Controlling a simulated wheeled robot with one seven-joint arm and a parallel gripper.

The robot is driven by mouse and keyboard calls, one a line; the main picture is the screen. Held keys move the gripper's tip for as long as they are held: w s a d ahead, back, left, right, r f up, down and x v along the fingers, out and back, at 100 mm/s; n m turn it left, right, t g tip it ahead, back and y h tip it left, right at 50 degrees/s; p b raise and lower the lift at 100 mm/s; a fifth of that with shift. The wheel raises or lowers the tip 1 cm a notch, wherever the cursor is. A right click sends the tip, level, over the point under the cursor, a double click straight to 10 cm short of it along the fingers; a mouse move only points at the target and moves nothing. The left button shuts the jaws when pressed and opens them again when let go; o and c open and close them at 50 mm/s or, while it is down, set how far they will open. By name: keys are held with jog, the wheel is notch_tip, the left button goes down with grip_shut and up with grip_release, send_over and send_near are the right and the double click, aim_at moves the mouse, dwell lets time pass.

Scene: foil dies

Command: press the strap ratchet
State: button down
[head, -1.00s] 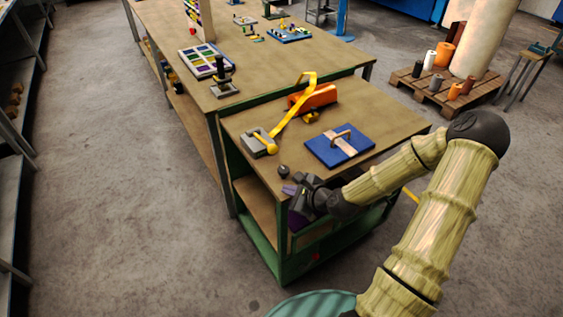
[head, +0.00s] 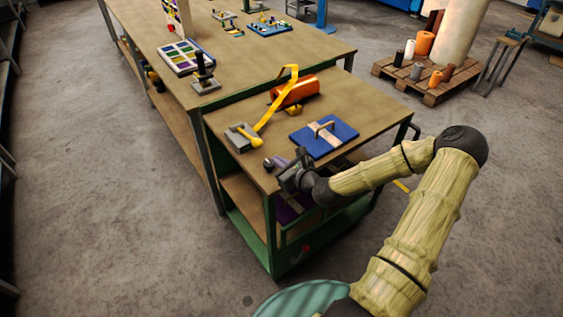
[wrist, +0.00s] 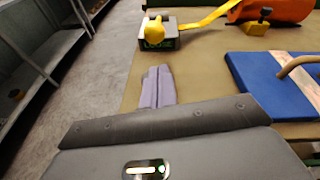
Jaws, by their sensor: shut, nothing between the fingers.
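The strap ratchet is a grey block with a yellow round-ended handle (head: 249,138) near the left edge of the small bench. A yellow strap (head: 279,99) runs from it up over an orange roll (head: 296,92). In the wrist view the ratchet (wrist: 157,42) stands just beyond my fingertips, with its yellow handle end facing me. My gripper (head: 278,162) is at the bench's front corner, short of the ratchet. Its purple fingers (wrist: 157,70) lie side by side, shut and empty, pointing at the ratchet with a gap of bare bench between.
A blue board (head: 323,139) with a pale strip and brown handle lies right of the ratchet. A larger bench (head: 240,60) stands behind. Open floor lies left; a loaded pallet (head: 430,84) stands back right.

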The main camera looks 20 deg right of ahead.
aim_at(267, 153)
jog(key=x, duration=0.7)
jog(key=shift+p, duration=0.4)
jog(key=shift+r, duration=0.1)
